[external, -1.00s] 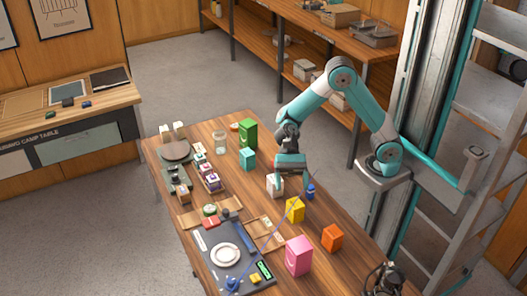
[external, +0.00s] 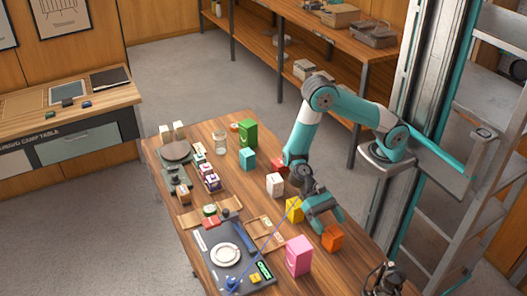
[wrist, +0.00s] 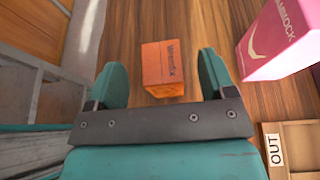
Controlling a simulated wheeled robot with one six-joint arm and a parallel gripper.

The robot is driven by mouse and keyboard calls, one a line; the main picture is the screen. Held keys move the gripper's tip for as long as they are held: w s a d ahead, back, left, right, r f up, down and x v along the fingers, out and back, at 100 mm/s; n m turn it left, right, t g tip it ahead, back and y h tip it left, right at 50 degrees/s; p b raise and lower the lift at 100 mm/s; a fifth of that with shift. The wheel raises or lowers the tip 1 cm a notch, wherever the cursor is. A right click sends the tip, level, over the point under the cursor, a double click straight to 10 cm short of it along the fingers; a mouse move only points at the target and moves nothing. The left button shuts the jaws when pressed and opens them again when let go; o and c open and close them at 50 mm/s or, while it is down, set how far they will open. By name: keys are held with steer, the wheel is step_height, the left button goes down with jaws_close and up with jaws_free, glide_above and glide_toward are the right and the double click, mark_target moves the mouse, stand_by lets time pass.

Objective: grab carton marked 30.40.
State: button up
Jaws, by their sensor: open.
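No carton shows a readable 30.40 mark at this size. My gripper (external: 327,221) is open and empty, just above and behind the orange carton (external: 332,238). In the wrist view, the orange carton (wrist: 163,68) shows between the two open fingers, beyond their tips, with small dark lettering that I cannot read as a number. A pink carton (external: 299,256) stands to its left in the external view and at the upper right in the wrist view (wrist: 280,38).
Green (external: 248,133) and teal (external: 247,158) cartons stand at the far end of the table. A grey mat with a round plate (external: 225,254) lies front left. A wooden tray marked OUT (wrist: 298,140) is at the wrist view's lower right. A blue cord crosses the table.

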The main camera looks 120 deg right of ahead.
mark_target(333, 231)
steer(key=shift+a+f, duration=1.15)
steer(key=shift+a, duration=0.25)
steer(key=c, duration=1.1)
steer(key=shift+o, duration=0.2)
steer(key=shift+r, duration=0.15)
